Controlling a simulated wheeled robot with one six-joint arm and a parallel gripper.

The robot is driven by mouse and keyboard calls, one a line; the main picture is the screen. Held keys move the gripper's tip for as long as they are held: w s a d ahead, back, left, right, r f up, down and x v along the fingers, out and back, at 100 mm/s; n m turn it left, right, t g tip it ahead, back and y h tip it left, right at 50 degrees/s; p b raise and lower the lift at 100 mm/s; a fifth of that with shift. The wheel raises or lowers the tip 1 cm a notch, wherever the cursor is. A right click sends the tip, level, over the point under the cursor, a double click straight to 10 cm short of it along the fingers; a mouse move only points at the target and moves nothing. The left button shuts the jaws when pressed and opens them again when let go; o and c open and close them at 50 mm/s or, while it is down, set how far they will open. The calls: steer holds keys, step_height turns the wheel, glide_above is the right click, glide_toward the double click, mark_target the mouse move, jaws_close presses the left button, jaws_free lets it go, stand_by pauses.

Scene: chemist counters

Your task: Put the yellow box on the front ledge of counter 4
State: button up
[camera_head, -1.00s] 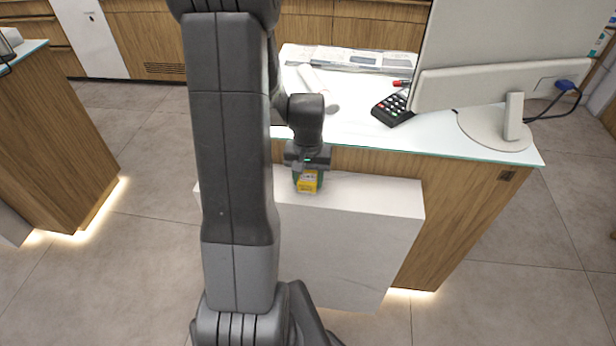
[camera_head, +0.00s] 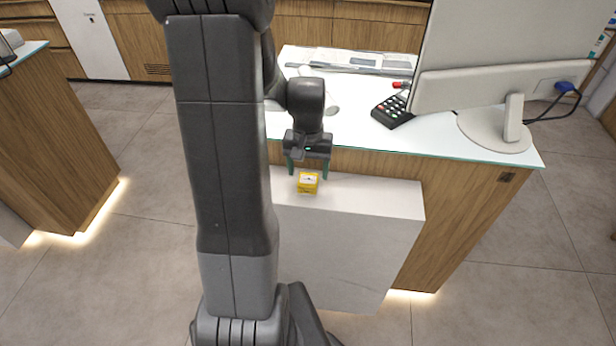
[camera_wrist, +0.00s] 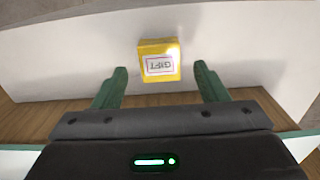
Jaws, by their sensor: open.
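The yellow box (camera_head: 308,183) sits on the white front ledge (camera_head: 375,196) of the counter, below the glass-topped surface. In the wrist view the yellow box (camera_wrist: 159,61) shows a white label reading "GIFT" and lies just beyond the fingertips, between their lines. My gripper (camera_head: 308,172) is open, with its green fingers spread wide on either side and slightly behind the box. In the wrist view both fingers of my gripper (camera_wrist: 160,82) are apart and empty, with gaps to the box. No counter number is readable.
A monitor (camera_head: 510,60) and a card terminal (camera_head: 393,110) stand on the counter's glass top (camera_head: 440,142). Another wooden counter (camera_head: 50,150) is at the left. The ledge right of the box is bare. My arm hides the ledge's left part.

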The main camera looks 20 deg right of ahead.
mark_target(308, 180)
step_height(308, 180, up, 8)
steer(key=shift+f, duration=0.15)
stand_by(0.4)
step_height(308, 180, down, 12)
steer(key=shift+f, duration=0.25)
steer(key=shift+r, duration=1.15)
